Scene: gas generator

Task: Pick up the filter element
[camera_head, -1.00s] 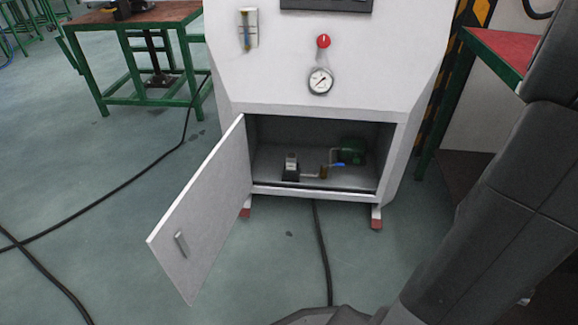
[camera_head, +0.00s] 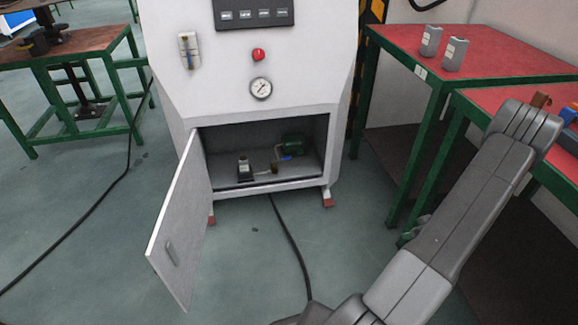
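I cannot say for sure which thing is the filter element. A small brown piece (camera_head: 540,99) stands on the near red-topped table at the right, just past the bend of my arm. Another small brown part (camera_head: 274,168) sits in the open cabinet, between a dark block (camera_head: 245,169) and a green motor-like unit (camera_head: 294,144). My arm rises from the bottom of the picture to the right and bends over the near red table. My gripper does not show clearly; the arm hides part of that area.
The white machine (camera_head: 247,100) stands ahead with its lower door (camera_head: 181,225) open to the left. Blue items (camera_head: 568,114) lie at the right edge. Black cables cross the floor.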

